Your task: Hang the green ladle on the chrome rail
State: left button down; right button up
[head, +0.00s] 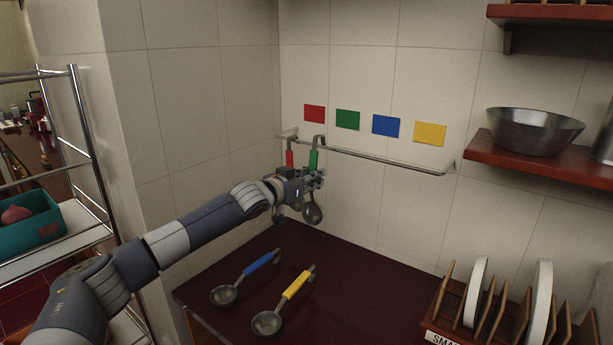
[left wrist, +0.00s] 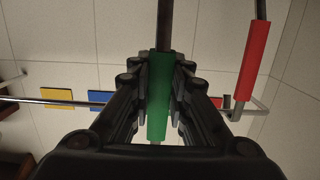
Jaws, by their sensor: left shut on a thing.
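The green ladle (head: 313,159) is upright, its bowl (head: 312,213) hanging below my left gripper (head: 313,181). The gripper is shut on its green handle, which shows between the fingers in the left wrist view (left wrist: 160,95). The ladle's hooked top is at the height of the chrome rail (head: 380,157), towards its left end. I cannot tell whether the hook is over the rail or just in front of it. The rail also shows in the left wrist view (left wrist: 35,101). My right gripper is not in view.
A red ladle (head: 290,159) hangs on the rail just left of the green one. Red, green (head: 347,120), blue and yellow cards are on the wall above. Blue (head: 257,264) and yellow (head: 296,285) ladles lie on the dark counter (head: 361,285). A plate rack (head: 445,322) stands at right.

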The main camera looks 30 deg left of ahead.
pick_arm(q)
jog(key=w+f+b, duration=0.1)
jog(key=w+f, duration=0.2)
jog(key=shift+w+d+b, duration=0.15)
jog(key=shift+w+b, duration=0.15)
jog(key=shift+b, duration=0.05)
dwell(0.3)
dwell(0.5)
jog(key=c, duration=1.4)
grip_release()
jog(key=shift+c, duration=0.2)
jog(key=shift+f, duration=0.1)
jog(key=shift+s, duration=0.1)
